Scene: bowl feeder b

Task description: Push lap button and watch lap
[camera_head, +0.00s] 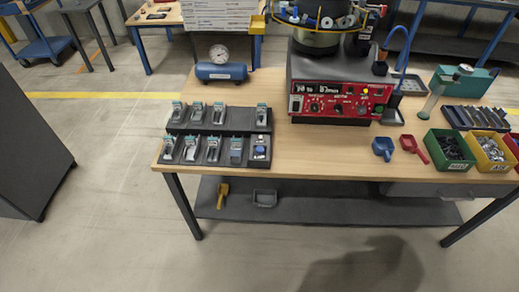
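No gripper shows in the head view. A bowl feeder with a red control panel (338,101) stands at the back middle of the table; the panel carries a small dark display with bright characters, several knobs, and yellow and green buttons at its upper right. A small grey box with a white top and a blue button (260,150) stands at the right end of the front row of the stepped dark rack (222,128). No lap label is readable, so I cannot tell which button is the lap button.
The wooden table (310,155) has bare room in front of the feeder. A blue air tank with a gauge (221,72) stands back left. Blue (383,147) and red scoops (414,148) lie right, beside green (449,150) and yellow bins (489,151). Floor in front is clear.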

